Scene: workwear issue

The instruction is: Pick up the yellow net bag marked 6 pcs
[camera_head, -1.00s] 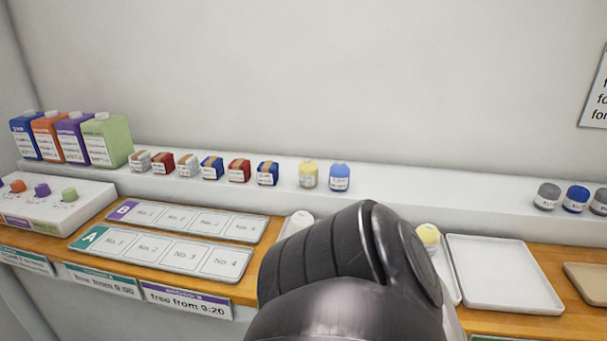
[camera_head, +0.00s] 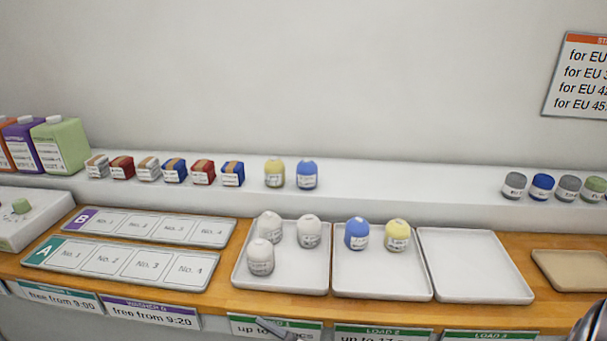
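A yellow net bag (camera_head: 275,173) stands on the raised white shelf, left of a blue bag. A second yellow bag (camera_head: 397,236) stands in the middle white tray, right of another blue bag. Both carry white labels too small to read, so I cannot tell which is marked 6 pcs. A small grey tip at the bottom edge, left of the middle, looks like part of my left gripper (camera_head: 278,332); its opening does not show. My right gripper is out of view; only a dark part of my arm shows at the bottom right corner. Neither yellow bag is touched.
The blue bags are on the shelf (camera_head: 307,174) and in the middle tray (camera_head: 357,234). Three white bags stand in the left tray (camera_head: 290,285); the right tray (camera_head: 475,265) is empty. Small boxes and coloured cartons line the shelf's left; several small bags stand at its right.

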